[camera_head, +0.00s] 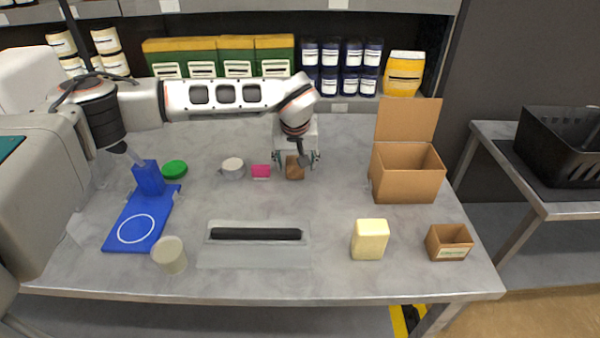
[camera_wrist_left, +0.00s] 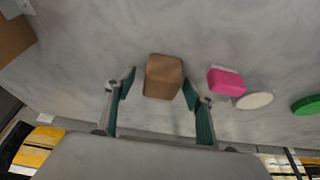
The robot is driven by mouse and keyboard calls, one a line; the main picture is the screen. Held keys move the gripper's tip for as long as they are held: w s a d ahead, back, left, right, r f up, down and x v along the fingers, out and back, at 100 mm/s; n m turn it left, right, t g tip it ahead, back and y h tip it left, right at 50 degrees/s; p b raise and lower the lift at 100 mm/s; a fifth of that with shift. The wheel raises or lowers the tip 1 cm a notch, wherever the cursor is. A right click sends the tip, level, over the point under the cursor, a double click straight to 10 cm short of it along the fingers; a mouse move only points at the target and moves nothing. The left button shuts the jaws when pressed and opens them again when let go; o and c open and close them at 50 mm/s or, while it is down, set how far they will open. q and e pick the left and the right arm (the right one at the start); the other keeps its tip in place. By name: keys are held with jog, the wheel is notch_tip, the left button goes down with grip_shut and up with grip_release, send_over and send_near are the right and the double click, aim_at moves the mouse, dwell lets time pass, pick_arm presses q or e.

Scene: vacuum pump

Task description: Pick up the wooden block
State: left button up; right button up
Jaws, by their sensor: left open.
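The wooden block (camera_head: 294,171) is a small brown block on the grey table, near the back middle. In the left wrist view the wooden block (camera_wrist_left: 163,77) lies between the fingertips. My left gripper (camera_head: 297,160) is open and reaches down over the block, with a finger on either side of it. In the left wrist view the left gripper's fingers (camera_wrist_left: 158,88) show gaps to the block on both sides. The block appears to rest on the table. My right gripper is not in view.
A pink block (camera_head: 261,171) and a white round container (camera_head: 232,168) stand just left of the wooden block. An open cardboard box (camera_head: 407,185) is to the right. A clear tray with a black bar (camera_head: 255,234) lies in front. Free table lies between.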

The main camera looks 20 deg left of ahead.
pick_arm(q)
jog(key=shift+a+r, duration=0.1)
jog(key=shift+c, duration=0.7)
jog(key=c, duration=1.1)
